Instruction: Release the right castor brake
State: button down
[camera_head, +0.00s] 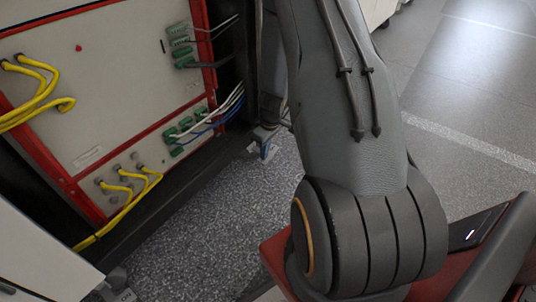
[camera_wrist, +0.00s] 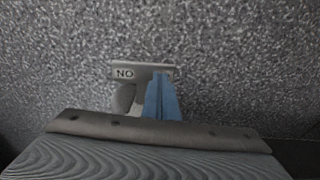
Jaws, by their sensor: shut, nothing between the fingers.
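The right castor's brake pedal (camera_wrist: 124,73) is a pale grey bar, with lettering that reads as "NO" in the wrist view. A rounded grey part of the castor shows below it. My gripper (camera_wrist: 162,78) has blue fingers, shut and empty, their tips over the right part of the pedal. I cannot tell whether they touch it. In the head view the gripper (camera_head: 267,152) is low at the cabinet's right front corner, close to the pedal (camera_head: 252,148). Most of the castor is hidden.
The cycler cabinet (camera_head: 110,65) has a red-edged front with yellow, white and blue cables. Another castor (camera_head: 118,288) shows at lower left beside a white panel (camera_head: 40,260). Speckled grey floor (camera_head: 215,215) is clear before the cabinet.

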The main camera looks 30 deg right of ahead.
notch_tip(320, 180, up, 7)
jog(key=p, duration=0.6)
jog(key=shift+p, duration=0.35)
dwell(0.4)
